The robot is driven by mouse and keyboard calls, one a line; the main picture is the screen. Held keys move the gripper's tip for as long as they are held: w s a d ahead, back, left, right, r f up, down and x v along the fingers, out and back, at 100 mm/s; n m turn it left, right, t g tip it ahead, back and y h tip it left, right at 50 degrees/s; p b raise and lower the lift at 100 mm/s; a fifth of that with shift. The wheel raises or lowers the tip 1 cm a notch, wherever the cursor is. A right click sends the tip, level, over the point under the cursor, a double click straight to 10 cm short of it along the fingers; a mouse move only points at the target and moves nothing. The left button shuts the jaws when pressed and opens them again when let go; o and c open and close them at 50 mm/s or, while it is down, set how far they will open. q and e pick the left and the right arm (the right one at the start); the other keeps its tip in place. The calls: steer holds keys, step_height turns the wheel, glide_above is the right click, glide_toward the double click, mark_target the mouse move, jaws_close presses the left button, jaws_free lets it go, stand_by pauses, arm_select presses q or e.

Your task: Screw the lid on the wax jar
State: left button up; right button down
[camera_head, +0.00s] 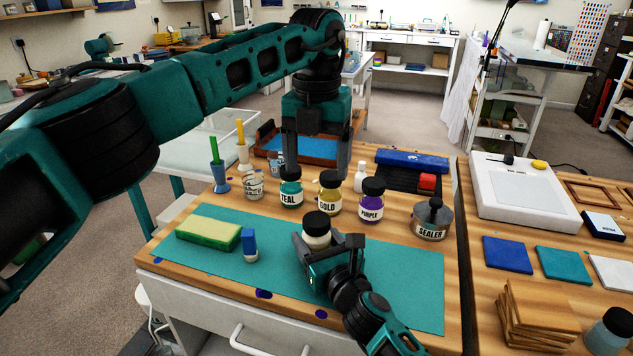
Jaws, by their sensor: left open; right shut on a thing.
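The wax jar (316,240) is a small cream jar on the teal mat (405,275), with a black lid (317,222) sitting on its top. I cannot tell whether the lid is tight. My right gripper (328,250) comes from the lower right and is shut around the jar's body, its fingers covering much of the jar. My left gripper (317,160) points down, open and empty, above and behind the wax jar. It is near the teal and gold jars and apart from the lid.
Labelled teal (291,193), gold (329,200) and purple (371,207) jars stand behind the mat. A sealer can (431,222) is at right. The mat's right part is clear.

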arm_select(q)
steer(key=shift+r, duration=0.45)
arm_select(e)
steer(key=shift+c, duration=0.8)
jaws_free()
arm_select(q)
steer(key=shift+r+p, duration=0.7)
arm_select(e)
steer(key=v, duration=1.3)
